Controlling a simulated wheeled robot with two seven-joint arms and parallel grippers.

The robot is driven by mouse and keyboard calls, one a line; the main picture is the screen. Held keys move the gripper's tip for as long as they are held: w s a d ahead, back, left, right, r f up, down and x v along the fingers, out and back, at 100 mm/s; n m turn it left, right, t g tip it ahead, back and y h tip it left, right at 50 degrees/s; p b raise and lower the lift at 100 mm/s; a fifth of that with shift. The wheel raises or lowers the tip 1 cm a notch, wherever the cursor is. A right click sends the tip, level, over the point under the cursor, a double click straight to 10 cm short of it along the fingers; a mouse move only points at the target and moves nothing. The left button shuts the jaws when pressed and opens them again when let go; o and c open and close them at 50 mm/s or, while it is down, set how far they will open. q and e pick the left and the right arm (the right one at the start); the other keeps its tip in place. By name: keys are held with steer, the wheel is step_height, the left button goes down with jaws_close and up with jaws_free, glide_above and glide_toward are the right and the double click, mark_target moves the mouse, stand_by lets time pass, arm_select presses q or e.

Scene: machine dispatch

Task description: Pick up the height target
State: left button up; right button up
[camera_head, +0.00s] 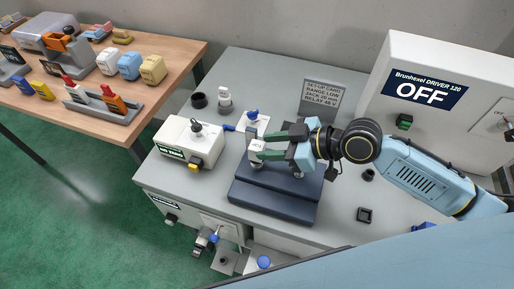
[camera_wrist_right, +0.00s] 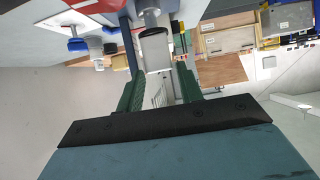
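My right gripper (camera_head: 258,146) reaches in from the right, its green fingers on either side of a small white block with a dark marking (camera_head: 257,145), which may be the height target. The block is above a dark blue stepped base (camera_head: 275,198); its underside is hidden, so I cannot tell if it rests there. In the right wrist view the fingers (camera_wrist_right: 156,62) flank a pale grey-white piece (camera_wrist_right: 156,52) with a dark top edge. Whether they press on it is not clear. My left gripper is not in view.
A white box with a green display (camera_head: 186,142) stands left of the base. A large white "OFF" cabinet (camera_head: 440,95) stands at the right, a setup card (camera_head: 321,97) behind. A blue-knobbed piece (camera_head: 253,122) is close by the gripper. A wooden table (camera_head: 160,50) holds several parts.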

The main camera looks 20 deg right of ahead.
mark_target(261, 146)
steer(key=x, duration=0.4)
steer(key=shift+w+a, duration=0.1)
steer(key=c, duration=0.6)
